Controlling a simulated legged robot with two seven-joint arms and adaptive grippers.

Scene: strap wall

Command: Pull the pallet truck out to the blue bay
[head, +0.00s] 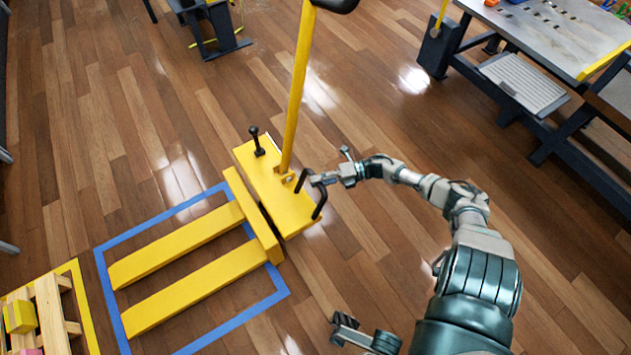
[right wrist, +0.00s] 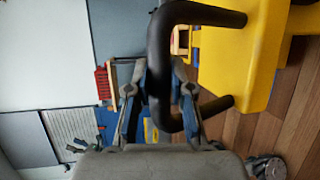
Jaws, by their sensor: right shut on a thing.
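The yellow pallet truck (head: 276,190) stands on the wood floor, with a tall yellow tiller (head: 298,90) rising from its body. Its two forks (head: 195,288) lie inside the blue-outlined bay (head: 237,322). Its body sits past the outline's right edge. A black bar handle (right wrist: 160,60) is fixed to the truck's body. My right gripper (head: 318,180) is shut on this handle; its fingers (right wrist: 158,92) flank the bar in the right wrist view. What seems to be my left gripper (head: 350,330) shows in part at the bottom, empty; its jaws are unclear.
A pallet with boxes (head: 45,310) stands in a yellow outline at lower left. A grey workbench (head: 560,40) with a dark frame fills the upper right. A dark stand (head: 210,28) is at the top. Floor between truck and bench is clear.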

